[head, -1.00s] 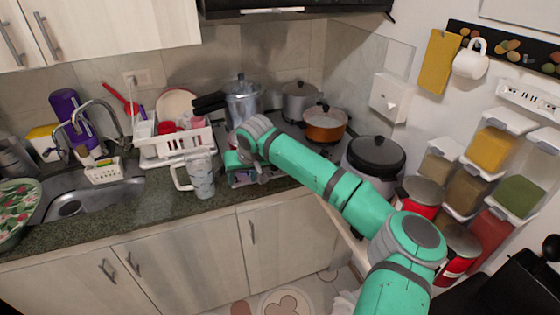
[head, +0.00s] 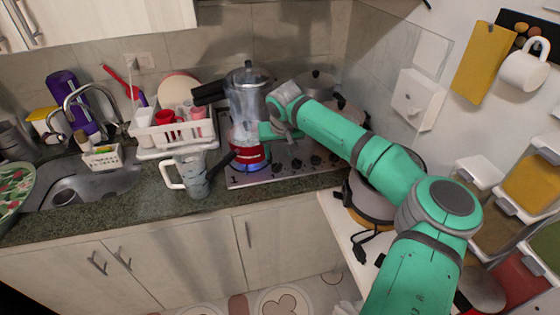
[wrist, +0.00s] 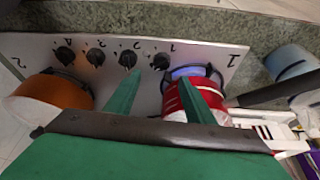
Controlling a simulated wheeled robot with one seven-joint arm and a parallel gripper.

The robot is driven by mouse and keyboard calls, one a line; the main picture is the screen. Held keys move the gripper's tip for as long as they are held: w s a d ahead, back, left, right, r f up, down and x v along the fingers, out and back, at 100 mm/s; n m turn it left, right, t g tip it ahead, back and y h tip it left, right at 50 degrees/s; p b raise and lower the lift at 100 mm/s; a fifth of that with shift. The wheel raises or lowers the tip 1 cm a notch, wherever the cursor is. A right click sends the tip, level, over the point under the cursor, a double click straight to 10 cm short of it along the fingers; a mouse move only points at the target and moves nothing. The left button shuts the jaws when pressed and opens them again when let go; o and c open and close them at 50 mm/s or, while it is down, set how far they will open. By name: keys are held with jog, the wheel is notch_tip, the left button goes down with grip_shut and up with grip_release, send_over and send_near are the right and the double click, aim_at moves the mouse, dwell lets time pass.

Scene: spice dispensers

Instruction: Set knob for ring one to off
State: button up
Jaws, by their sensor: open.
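The stove's steel panel (wrist: 110,46) carries a row of several black knobs; it also shows in the head view (head: 245,179). The knob nearest the large printed "1" (wrist: 160,62) appears between my fingertips in the wrist view. The small marks by the knobs are hard to read. The ring beside the "1" has a blue flame (wrist: 190,71) under a red pan (wrist: 172,101). My gripper (wrist: 160,80) is open and empty, its two green fingers apart above the stove. In the head view my gripper (head: 272,131) is by the red pan, with no visible contact with a knob.
A pressure cooker (head: 247,100) stands behind. An orange pot (wrist: 58,88) is on the stove's other side. The counter front (head: 130,205) is clear.

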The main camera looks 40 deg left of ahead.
aim_at(277, 165)
jog(key=x, duration=0.7)
jog(key=shift+s+f, duration=0.3)
jog(key=shift+f, duration=0.05)
jog(key=shift+w+f, duration=0.15)
jog(key=shift+f, duration=0.2)
jog(key=c, duration=1.1)
jog(key=shift+o, duration=0.2)
